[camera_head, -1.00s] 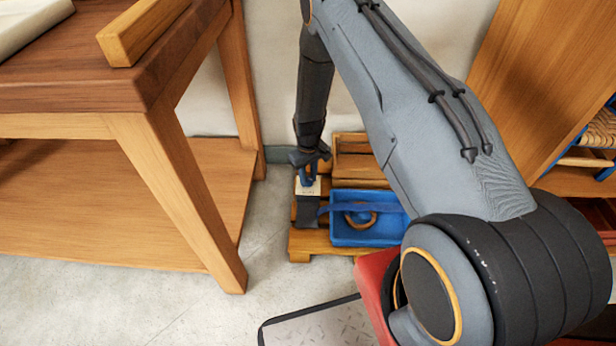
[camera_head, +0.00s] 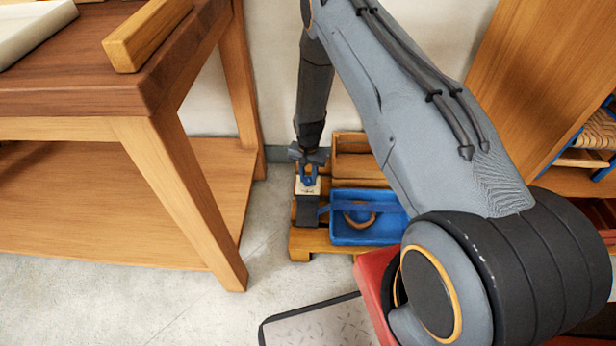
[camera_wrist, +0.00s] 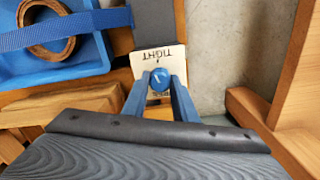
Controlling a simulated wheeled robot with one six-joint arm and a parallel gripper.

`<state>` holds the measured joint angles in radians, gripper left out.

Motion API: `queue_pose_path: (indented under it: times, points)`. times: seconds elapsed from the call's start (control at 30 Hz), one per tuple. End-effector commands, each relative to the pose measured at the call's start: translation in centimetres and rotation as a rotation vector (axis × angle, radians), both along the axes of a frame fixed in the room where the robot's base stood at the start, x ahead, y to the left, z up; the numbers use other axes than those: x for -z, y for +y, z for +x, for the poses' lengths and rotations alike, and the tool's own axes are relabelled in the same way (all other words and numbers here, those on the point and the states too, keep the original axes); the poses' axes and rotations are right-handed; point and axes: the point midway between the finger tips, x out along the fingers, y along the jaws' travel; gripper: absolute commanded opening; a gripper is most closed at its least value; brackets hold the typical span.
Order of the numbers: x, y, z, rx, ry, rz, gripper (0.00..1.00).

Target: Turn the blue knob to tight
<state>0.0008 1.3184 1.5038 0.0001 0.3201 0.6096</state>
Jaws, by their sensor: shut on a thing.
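The blue knob (camera_wrist: 159,80) sits on a small white plate (camera_wrist: 171,58). The word TIGHT is printed upside down on the plate's upper part in the wrist view. A pale mark shows on the knob's face; its exact direction is hard to tell. My gripper (camera_wrist: 159,84) is shut on the knob, with one blue finger on each side. In the head view my gripper (camera_head: 307,176) reaches down to the white plate (camera_head: 308,189), which tops a dark grey block (camera_head: 307,212). The knob is hidden there by the fingers. Lower lettering on the plate is mostly covered.
A blue tray (camera_head: 366,238) with a strap and a brown ring stands right of the block on a low wooden pallet (camera_head: 306,246). A wooden crate (camera_head: 358,147) is behind. A wooden table leg (camera_head: 190,205) stands left, with bare floor between.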

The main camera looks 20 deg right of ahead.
Motion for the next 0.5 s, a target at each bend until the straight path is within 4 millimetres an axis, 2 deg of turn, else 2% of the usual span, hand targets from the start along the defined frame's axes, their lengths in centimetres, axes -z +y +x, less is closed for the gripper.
queue_pose_path:
  times: [0.2,0.5]
  points:
    - [-0.06,0.01,0.13,0.161,-0.004,0.000,0.03]
    - [-0.06,-0.02,0.13,0.294,-0.004,0.000,0.03]
